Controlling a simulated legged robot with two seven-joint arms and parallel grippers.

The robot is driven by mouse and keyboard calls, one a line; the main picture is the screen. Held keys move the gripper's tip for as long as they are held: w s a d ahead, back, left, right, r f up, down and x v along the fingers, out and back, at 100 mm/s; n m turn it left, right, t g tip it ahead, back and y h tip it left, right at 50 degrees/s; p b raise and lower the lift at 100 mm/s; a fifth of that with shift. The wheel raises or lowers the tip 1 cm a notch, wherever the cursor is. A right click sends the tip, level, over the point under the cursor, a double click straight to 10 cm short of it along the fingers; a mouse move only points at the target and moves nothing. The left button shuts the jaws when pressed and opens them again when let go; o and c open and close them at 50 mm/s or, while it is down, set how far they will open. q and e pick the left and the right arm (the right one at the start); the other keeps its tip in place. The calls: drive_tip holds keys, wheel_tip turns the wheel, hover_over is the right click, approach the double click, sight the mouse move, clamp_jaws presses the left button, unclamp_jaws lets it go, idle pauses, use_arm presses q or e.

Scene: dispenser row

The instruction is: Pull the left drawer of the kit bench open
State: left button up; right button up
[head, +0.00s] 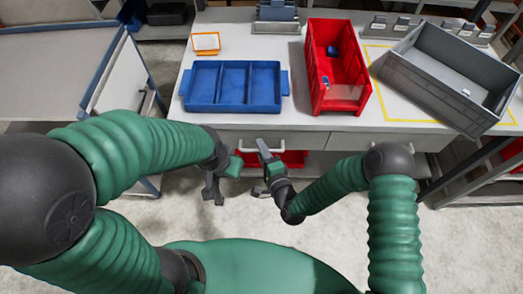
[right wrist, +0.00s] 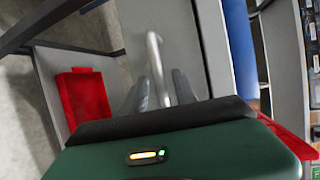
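The left drawer (head: 310,142) of the bench has a grey front below the white top and looks shut. Its pale bar handle (head: 245,150) is partly hidden by my right gripper (head: 263,148). In the right wrist view the handle (right wrist: 155,60) runs between the two fingers of my right gripper (right wrist: 159,90), one on each side. The fingers are apart, with visible gaps to the bar. My left gripper (head: 213,190) hangs left of the handle, in front of the bench, with its fingers apart and nothing seen between them.
On the bench top (head: 285,115) stand a blue tray (head: 189,88), a red bin (head: 357,100) and a tilted grey crate (head: 425,95). A red container (head: 292,158) shows below the drawer. A grey cart (head: 110,85) stands at left. The floor in front is clear.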

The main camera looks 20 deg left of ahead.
drive_tip(key=shift+d, duration=0.1)
clamp_jaws()
drive_tip(key=shift+s+f, duration=0.1)
drive_tip(key=shift+f, duration=0.05)
idle(1.1)
